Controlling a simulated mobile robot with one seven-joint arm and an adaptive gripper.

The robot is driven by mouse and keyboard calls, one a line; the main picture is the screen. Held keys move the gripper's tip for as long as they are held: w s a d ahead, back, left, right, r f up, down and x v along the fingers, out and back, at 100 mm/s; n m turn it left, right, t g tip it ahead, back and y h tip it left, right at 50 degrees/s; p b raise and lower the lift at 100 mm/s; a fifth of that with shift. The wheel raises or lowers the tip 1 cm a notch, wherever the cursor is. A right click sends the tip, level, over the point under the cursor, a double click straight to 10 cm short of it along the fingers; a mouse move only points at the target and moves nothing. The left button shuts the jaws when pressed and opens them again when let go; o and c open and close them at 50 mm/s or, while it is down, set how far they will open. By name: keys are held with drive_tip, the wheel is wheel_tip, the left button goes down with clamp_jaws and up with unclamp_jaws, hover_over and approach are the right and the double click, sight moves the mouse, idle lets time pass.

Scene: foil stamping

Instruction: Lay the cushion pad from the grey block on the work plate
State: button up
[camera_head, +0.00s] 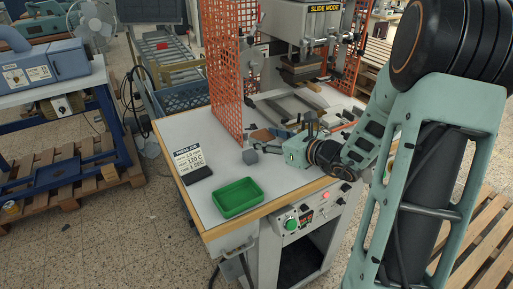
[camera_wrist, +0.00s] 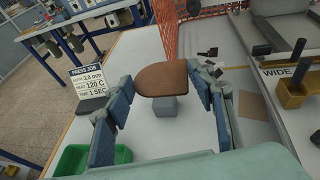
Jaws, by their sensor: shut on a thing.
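My gripper (camera_wrist: 165,88) is shut on the cushion pad (camera_wrist: 167,79), a flat brown piece with one rounded end, held between the two fingertips. The grey block (camera_wrist: 164,106) stands on the table just below and behind the pad in the wrist view; the pad appears raised clear of it. In the head view the pad (camera_head: 262,135) shows at the tip of my gripper (camera_head: 277,140), with the grey block (camera_head: 250,156) beside it. The grey work plate (camera_head: 288,104) seems to lie under the press head, partly hidden; it also shows at the right in the wrist view (camera_wrist: 270,38).
A green tray (camera_head: 238,197) stands at the table's front left, with a job sign (camera_head: 188,158) behind it. An orange mesh guard (camera_head: 222,70) rises left of the press head (camera_head: 300,72).

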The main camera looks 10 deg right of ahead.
drive_tip(key=s+d+r, duration=0.5)
drive_tip(key=s+d, duration=0.2)
drive_tip(key=a+f+n+g+y, duration=0.1)
drive_tip(key=a+f, duration=0.2)
drive_tip(key=a+f+n+g+y+p, duration=0.1)
drive_tip(key=a+f+n+y, duration=0.1)
drive_tip(key=a+f, duration=0.1)
drive_tip(key=a+f+n+g+y+p, duration=0.1)
drive_tip(key=a+f+g, duration=0.1)
drive_tip(key=f, duration=0.3)
drive_tip(key=shift+s+a+f+n+y, duration=0.15)
drive_tip(key=shift+s+a+n+y, duration=0.2)
drive_tip(key=shift+a, duration=0.4)
drive_tip(key=shift+s+a+f, duration=0.15)
drive_tip(key=shift+a+f, duration=0.25)
drive_tip(key=shift+a, duration=0.1)
drive_tip(key=shift+d+r, duration=0.3)
drive_tip(key=shift+d, duration=0.15)
drive_tip(key=d+r+m+t+h+b, duration=0.2)
drive_tip(key=d+r+m+t+h, duration=0.2)
drive_tip(key=d+r, duration=0.5)
wheel_tip(320, 180, up, 3)
drive_tip(key=shift+w+d+f+m+h, duration=0.1)
drive_tip(key=shift+w+d+m+h, duration=0.25)
drive_tip(key=shift+w+d, duration=0.1)
drive_tip(key=shift+a, duration=0.1)
